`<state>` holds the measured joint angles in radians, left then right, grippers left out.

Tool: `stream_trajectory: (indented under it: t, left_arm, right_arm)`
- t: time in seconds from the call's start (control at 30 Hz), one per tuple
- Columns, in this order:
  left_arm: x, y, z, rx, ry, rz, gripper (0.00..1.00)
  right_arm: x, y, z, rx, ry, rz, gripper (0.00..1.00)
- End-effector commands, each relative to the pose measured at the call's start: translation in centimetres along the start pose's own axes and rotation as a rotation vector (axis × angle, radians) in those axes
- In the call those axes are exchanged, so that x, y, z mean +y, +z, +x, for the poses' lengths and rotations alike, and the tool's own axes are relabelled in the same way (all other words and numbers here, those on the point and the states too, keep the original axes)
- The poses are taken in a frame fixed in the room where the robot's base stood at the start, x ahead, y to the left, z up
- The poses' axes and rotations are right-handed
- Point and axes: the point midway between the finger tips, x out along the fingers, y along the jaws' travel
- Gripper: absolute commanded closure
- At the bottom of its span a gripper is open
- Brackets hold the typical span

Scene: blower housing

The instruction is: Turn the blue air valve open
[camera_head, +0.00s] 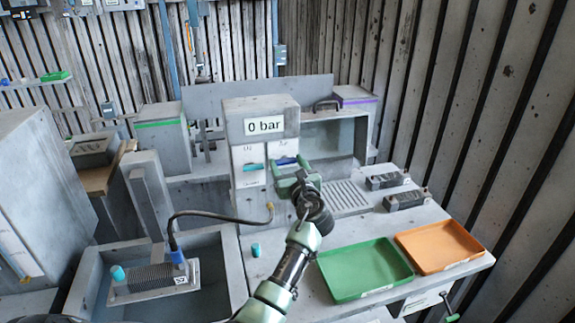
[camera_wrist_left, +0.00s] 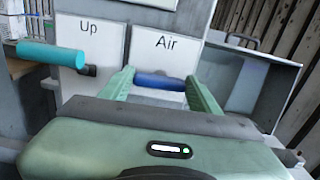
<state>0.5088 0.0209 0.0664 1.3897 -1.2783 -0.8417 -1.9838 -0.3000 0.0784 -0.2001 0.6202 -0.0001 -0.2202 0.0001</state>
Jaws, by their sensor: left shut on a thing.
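The blue air valve handle (camera_head: 287,161) lies roughly level across the white panel marked "Air" (camera_wrist_left: 165,42), on the grey housing. In the left wrist view the blue handle (camera_wrist_left: 160,81) sits between the two green fingers. My left gripper (camera_head: 289,168) is shut on it, and the finger contact is partly hidden. The display (camera_head: 264,126) above reads "0 bar".
A teal handle (camera_wrist_left: 50,56) on the "Up" panel stands just left of my gripper. A water tank (camera_head: 215,265) with a finned part (camera_head: 150,278) and a black hose is at left. Green (camera_head: 365,292) and orange (camera_head: 466,266) trays lie at right.

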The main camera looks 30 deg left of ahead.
Motion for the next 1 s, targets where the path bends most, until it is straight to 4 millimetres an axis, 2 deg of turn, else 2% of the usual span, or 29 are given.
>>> stream_trajectory:
  t: [0.27, 1.0]
  left_arm:
    - [0.1, -0.2, 0.0, 0.000, 0.002, -0.160, 0.79]
    - [0.2, -0.6, 0.0, 0.001, 0.002, -0.857, 0.79]
  right_arm:
    - [0.3, 0.2, 1.0, -0.001, 0.003, -0.001, 0.64]
    - [0.2, 0.6, 6.0, -0.001, 0.003, -0.001, 0.64]
